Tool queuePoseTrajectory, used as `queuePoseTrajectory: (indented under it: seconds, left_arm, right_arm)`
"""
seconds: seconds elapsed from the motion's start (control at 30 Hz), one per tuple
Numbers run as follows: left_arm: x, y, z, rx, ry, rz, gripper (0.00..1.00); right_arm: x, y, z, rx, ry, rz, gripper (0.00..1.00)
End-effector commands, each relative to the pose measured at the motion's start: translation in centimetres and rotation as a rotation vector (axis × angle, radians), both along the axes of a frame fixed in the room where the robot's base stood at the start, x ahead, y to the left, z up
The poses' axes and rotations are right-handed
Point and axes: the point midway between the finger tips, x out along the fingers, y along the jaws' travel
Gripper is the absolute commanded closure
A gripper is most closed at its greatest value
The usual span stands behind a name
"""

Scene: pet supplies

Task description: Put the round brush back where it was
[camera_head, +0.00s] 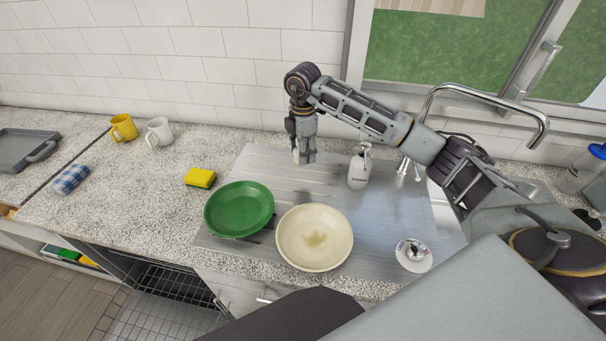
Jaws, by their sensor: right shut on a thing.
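My right gripper (303,155) points down above the back of the metal draining surface (330,180), near the tiled wall. It is shut on a small pale thing, which I take to be the round brush (296,156). The fingers hide most of it, and I cannot tell whether it touches the metal. My left gripper is not in view.
A green plate (239,209) and a cream plate (314,237) lie at the front of the metal. A soap bottle (359,171) and the faucet (490,95) stand right of the gripper. A yellow sponge (200,178) lies left.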

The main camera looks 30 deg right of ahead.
Motion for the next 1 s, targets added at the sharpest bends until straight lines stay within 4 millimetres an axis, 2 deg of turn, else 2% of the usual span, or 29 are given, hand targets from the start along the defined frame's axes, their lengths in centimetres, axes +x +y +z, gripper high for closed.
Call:
queuePoseTrajectory:
  seconds: [0.33, 0.83, 1.0]
  left_arm:
    - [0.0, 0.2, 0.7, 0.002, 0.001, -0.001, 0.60]
    - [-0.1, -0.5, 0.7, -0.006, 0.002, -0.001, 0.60]
    - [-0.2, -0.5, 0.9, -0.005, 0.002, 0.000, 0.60]
  right_arm:
    - [0.0, 0.0, -4.4, 0.000, 0.001, -0.001, 0.75]
    - [0.0, 0.0, -5.3, 0.000, 0.000, 0.000, 0.75]
    - [-0.1, 0.0, -6.7, -0.001, 0.002, 0.000, 0.75]
